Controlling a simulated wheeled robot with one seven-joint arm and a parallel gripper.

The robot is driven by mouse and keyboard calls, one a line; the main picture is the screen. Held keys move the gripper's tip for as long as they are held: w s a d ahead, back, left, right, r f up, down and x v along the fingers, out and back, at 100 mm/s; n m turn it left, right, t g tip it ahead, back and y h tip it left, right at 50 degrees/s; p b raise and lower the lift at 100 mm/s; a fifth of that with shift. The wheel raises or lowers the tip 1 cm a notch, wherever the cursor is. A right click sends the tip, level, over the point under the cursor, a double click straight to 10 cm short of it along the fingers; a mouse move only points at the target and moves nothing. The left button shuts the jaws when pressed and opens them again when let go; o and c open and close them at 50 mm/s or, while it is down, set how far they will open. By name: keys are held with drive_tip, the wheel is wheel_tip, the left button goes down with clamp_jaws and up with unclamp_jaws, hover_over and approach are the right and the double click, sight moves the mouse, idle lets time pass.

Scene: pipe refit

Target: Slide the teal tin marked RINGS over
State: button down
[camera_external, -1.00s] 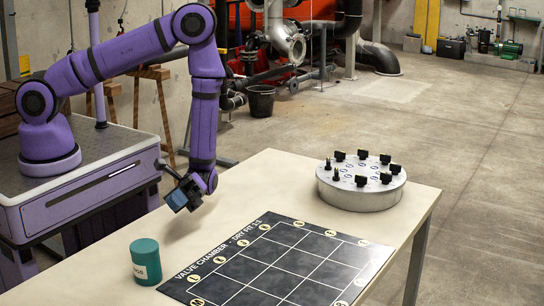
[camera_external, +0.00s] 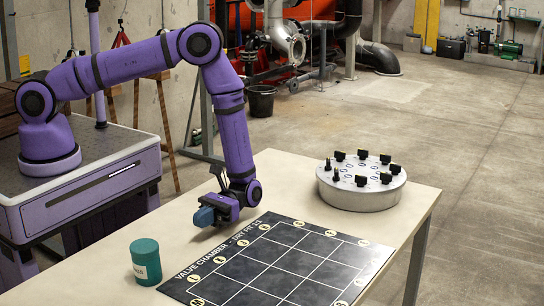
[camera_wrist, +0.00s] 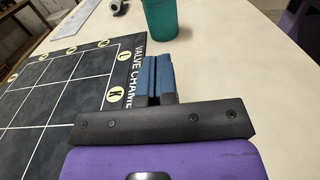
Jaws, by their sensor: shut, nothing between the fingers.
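The teal tin (camera_external: 145,262) stands upright on the table to the left of the black mat, with a pale label on its side that is too small to read clearly. In the wrist view the tin (camera_wrist: 160,18) shows at the top, its upper part cut off, beyond my fingertips. My gripper (camera_external: 205,217) is low over the table behind the tin, near the mat's far left corner. Its blue fingers (camera_wrist: 155,75) are together with nothing between them, and they are apart from the tin.
The black gridded mat (camera_external: 300,262) marked VALVE CHAMBER lies flat on the table with lettered circles along its edges. A round grey metal fixture (camera_external: 360,190) with several black clamps stands at the back right.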

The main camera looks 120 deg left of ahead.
drive_tip(key=shift+f, duration=0.3)
drive_tip(key=shift+d, duration=0.25)
approach(134, 262)
drive_tip(key=shift+d, duration=0.4)
drive_tip(key=d, duration=1.1)
drive_tip(key=shift+d, duration=0.3)
drive_tip(key=shift+s, duration=0.1)
drive_tip(key=a, duration=1.4)
